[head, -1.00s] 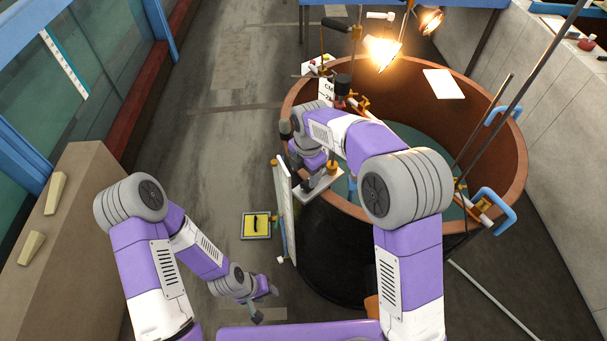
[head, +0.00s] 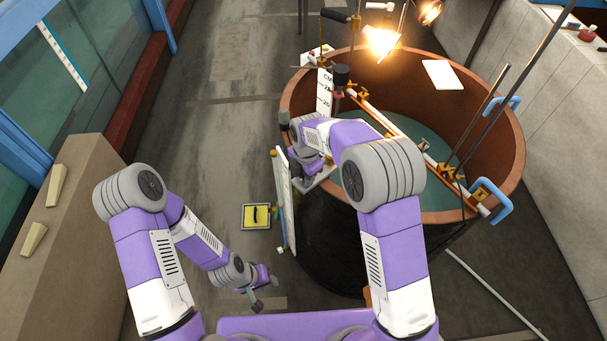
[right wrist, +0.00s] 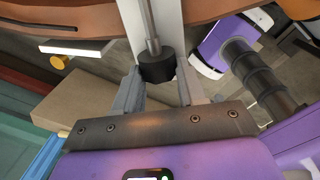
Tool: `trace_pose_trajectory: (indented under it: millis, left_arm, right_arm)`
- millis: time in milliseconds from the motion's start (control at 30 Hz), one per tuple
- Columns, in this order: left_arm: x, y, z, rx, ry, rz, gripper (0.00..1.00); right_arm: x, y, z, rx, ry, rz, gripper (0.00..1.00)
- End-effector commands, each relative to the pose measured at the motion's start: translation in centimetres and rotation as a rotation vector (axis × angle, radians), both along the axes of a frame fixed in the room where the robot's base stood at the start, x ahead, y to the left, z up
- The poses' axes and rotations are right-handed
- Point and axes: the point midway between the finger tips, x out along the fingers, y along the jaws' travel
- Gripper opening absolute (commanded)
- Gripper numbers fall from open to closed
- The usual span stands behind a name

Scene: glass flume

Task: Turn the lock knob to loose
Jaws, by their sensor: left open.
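A black cylindrical knob (right wrist: 157,68) on a grey rod shows in the right wrist view, in front of a white upright. I cannot tell for sure that it is the lock knob. My right gripper (right wrist: 160,86) has its fingers apart, one to each side of this knob. I cannot tell whether they touch it. In the head view my right forearm hides most of this gripper beside the tub's left rim. Another black knob (head: 341,75) tops the gauge with the centimetre scale (head: 324,92). My left gripper (head: 265,293) is open and empty, low over the floor.
A round brown-rimmed tub (head: 515,170) holds water, with a white rail (head: 405,137) and rods across it. A white board (head: 285,200) stands at its left side. A yellow pad in a tray (head: 244,227) lies on the floor. The floor aisle behind is clear.

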Motion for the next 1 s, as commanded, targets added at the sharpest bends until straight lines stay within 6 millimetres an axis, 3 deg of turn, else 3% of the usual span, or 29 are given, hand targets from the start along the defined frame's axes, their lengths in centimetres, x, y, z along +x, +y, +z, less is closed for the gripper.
trace_pose_trajectory:
  millis: [33, 133, 467, 800, 833, 967, 1000]
  left_arm:
    - [0.0, 0.0, 0.0, 0.000, 0.000, 0.000, 0.43]
    - [0.0, 0.0, 0.0, 0.000, 0.000, 0.000, 0.43]
    - [0.0, 0.0, 2.2, 0.000, 0.000, 0.000, 0.43]
    - [0.0, 0.0, 2.1, 0.000, 0.000, 0.000, 0.43]
    - [0.0, 0.0, 2.1, 0.000, 0.000, 0.000, 0.43]
    - [0.0, 0.0, 2.1, 0.000, 0.000, 0.000, 0.43]
    - [0.0, 0.0, 2.1, 0.000, 0.000, 0.000, 0.43]
  right_arm:
    - [0.0, 0.0, 0.0, 0.001, -0.001, 0.000, 0.22]
    - [0.0, 0.0, 0.1, 0.001, -0.001, 0.000, 0.10]
    - [0.2, 0.2, 0.3, -0.065, 0.085, 0.001, 0.10]
    - [0.3, 0.2, 0.1, -0.075, 0.095, 0.000, 0.10]
    - [0.3, 0.2, 0.1, -0.075, 0.095, 0.000, 0.45]
    - [0.3, 0.2, 0.1, -0.075, 0.095, 0.000, 0.65]
    - [0.3, 0.2, 0.1, -0.076, 0.096, 0.000, 0.65]
